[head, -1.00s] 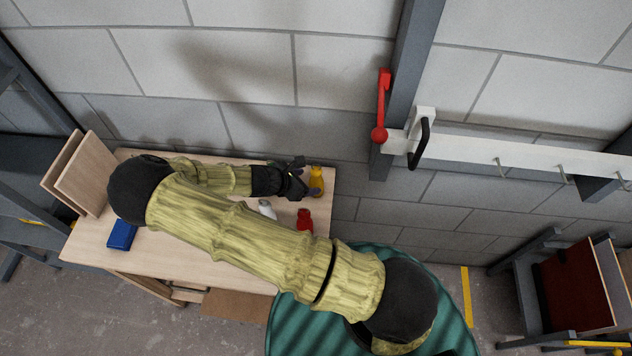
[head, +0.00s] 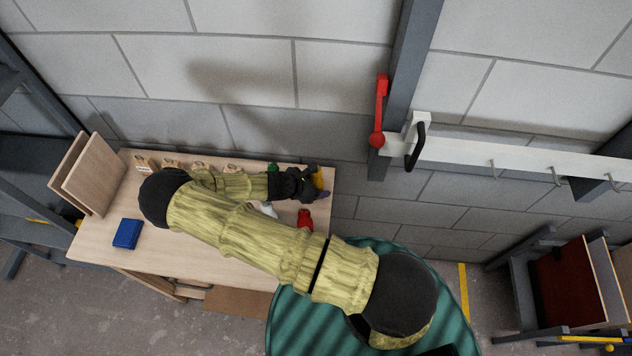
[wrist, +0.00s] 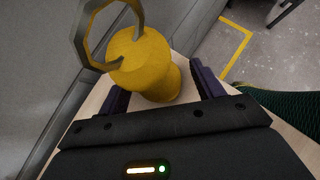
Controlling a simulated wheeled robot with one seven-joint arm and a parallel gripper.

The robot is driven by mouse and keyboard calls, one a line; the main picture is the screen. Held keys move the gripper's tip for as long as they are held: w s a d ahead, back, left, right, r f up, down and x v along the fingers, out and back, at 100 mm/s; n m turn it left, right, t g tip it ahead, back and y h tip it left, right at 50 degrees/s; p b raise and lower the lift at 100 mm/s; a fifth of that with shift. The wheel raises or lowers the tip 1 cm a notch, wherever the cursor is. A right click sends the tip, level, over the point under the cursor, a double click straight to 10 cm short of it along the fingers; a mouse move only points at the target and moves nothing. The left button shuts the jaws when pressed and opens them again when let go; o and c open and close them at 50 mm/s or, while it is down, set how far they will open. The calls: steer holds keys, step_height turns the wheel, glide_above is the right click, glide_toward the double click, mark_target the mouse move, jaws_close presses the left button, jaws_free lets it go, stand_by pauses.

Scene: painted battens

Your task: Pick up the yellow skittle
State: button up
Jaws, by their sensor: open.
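The yellow skittle (wrist: 152,68) stands close in front of my gripper in the wrist view, its lower part between the two dark fingers. My gripper (wrist: 162,90) is open, with one finger on each side of the skittle; I cannot tell whether either finger touches it. In the head view the skittle (head: 318,180) is at the right end of the table and partly hidden by my gripper (head: 316,188). A grey metal ring (wrist: 100,30) overlaps the skittle's top in the wrist view.
The wooden table (head: 190,245) stands against a block wall. A red skittle (head: 305,218) and a white one (head: 268,210) are near my forearm. A green object (head: 272,168) and several small wooden blocks (head: 171,163) line the back. A blue box (head: 127,233) lies at left.

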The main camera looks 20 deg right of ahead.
steer(key=c, duration=1.1)
steer(key=shift+r, duration=0.1)
steer(key=shift+r+b, duration=1.65)
steer(key=shift+r, duration=3.3)
